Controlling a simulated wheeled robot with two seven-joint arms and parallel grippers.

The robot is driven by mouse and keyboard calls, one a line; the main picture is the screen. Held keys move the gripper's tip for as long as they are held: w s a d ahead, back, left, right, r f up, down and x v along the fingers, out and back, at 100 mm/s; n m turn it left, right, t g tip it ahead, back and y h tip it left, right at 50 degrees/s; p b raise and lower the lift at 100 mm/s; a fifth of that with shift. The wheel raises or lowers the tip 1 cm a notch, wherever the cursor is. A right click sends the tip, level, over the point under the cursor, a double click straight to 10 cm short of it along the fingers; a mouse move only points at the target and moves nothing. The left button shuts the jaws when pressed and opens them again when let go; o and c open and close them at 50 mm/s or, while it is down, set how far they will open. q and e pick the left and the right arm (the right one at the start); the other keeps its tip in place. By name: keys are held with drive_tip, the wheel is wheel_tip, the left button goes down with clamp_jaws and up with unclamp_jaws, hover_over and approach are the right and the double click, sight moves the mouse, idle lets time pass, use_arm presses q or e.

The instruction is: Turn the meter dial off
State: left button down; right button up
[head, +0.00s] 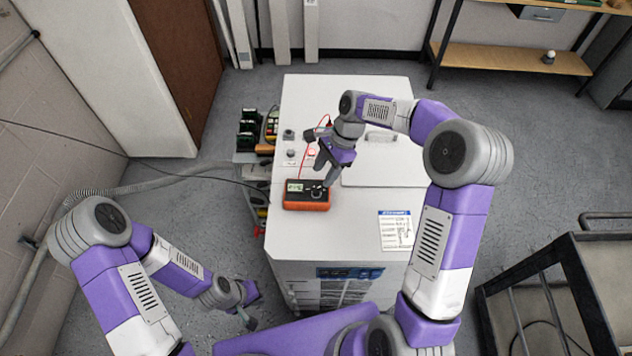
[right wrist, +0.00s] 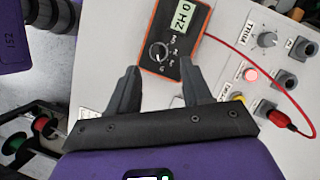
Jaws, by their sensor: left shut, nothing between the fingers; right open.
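The meter (head: 294,203) is an orange and black box on the white cabinet top, with a lit display. In the right wrist view the meter (right wrist: 150,38) reads "0 Hz", and its round dial (right wrist: 160,52) has marks around it. My right gripper (head: 325,177) is open above the meter's dial end. In the right wrist view its fingertips (right wrist: 159,68) stand on either side of the dial's line, apart from each other with nothing between them; contact cannot be told. My left gripper (head: 250,321) is shut and empty, low in front of the cabinet's left side.
The white cabinet (head: 365,220) carries a panel with a TRIM knob (right wrist: 267,39), sockets and a red lead (right wrist: 245,52) with a red plug. A cart with spools (head: 250,130) stands on its left. A dark metal frame (head: 560,260) is at right.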

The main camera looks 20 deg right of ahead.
sight(317, 188)
drive_tip(key=x, duration=0.6)
drive_tip(key=shift+s+b, duration=0.2)
drive_tip(key=shift+b, duration=0.15)
drive_tip(key=shift+c, duration=0.5)
clamp_jaws()
